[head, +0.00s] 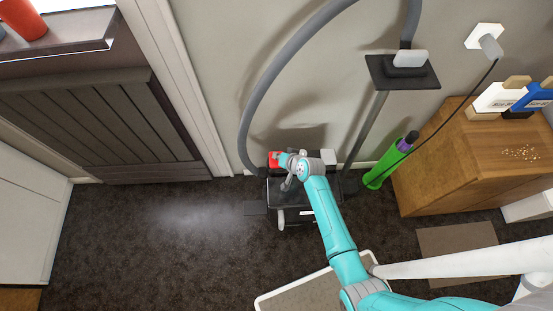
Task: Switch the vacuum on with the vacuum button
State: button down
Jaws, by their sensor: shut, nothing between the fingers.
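The vacuum (276,190) is a low dark unit on the carpet by the wall, with a thick grey hose arching up from its left side. A red part (273,160), which looks like the vacuum button, shows at its back left. My gripper (281,159) is shut and empty, with its tip right at the red part. I cannot tell whether it touches or presses it. My gripper and arm cover part of the vacuum's top.
A grey tube rises to a black floor head (402,72). A green cylinder (384,165) leans beside a wooden cabinet (435,165). A cable hangs from a wall socket (484,37). A pale-rimmed mat (310,291) lies in front. Carpet (130,240) at left is clear.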

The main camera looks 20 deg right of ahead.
jog(key=shift+r, duration=3)
jog(key=shift+s+f, duration=0.15)
jog(key=shift+s, duration=0.25)
jog(key=s+r+n+t+h, duration=0.1)
jog(key=s+r, duration=0.1)
jog(key=s, duration=1)
jog(key=s+r+n+t+h, duration=0.1)
jog(key=s+r+t, duration=0.1)
jog(key=s, duration=1)
jog(key=s+r+n+t, duration=0.1)
jog(key=s+r, duration=0.8)
jog(key=r, duration=0.2)
jog(key=s+r+n+t, duration=0.2)
jog(key=s+r, duration=0.6)
jog(key=r, duration=0.3)
jog(key=shift+s+a+r+h, duration=0.15)
jog(key=shift+s+r+h, duration=0.15)
jog(key=shift+s+h, duration=0.1)
